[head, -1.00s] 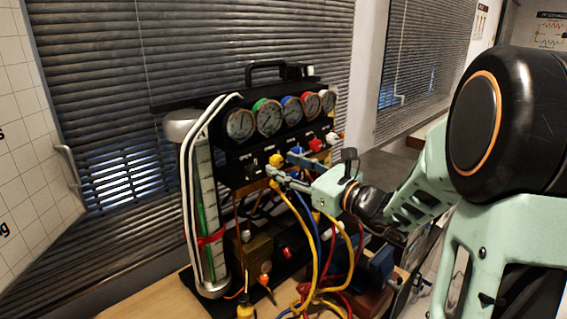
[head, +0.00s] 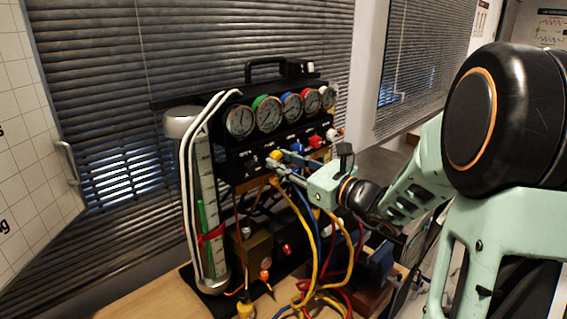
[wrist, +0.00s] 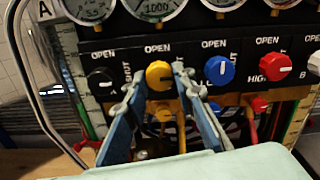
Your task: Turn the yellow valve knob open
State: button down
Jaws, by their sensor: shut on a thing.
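The yellow valve knob (wrist: 159,75) is on the black front panel of the gauge rig, under an "OPEN" label. In the wrist view my gripper (wrist: 158,82) has one finger on each side of the knob and is shut on it. A pale pointer line shows on the knob's face, lying roughly level. In the head view the knob (head: 273,157) is partly hidden by my gripper (head: 275,162), which reaches in from the right. The knob's contact points with the fingers are small and hard to see.
A black knob (wrist: 101,81) sits left of the yellow one, and a blue knob (wrist: 219,70) and a red knob (wrist: 275,66) sit right. Round gauges (head: 270,113) line the panel above. Yellow, blue and red hoses (head: 318,265) hang below my gripper.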

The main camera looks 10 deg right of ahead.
jog(key=shift+f, duration=0.15)
jog(key=n+b, duration=1.7)
jog(key=b, duration=1.4)
jog(key=shift+n, duration=0.3)
jog(key=shift+r, duration=0.2)
jog(key=c, duration=1.6)
grip_release()
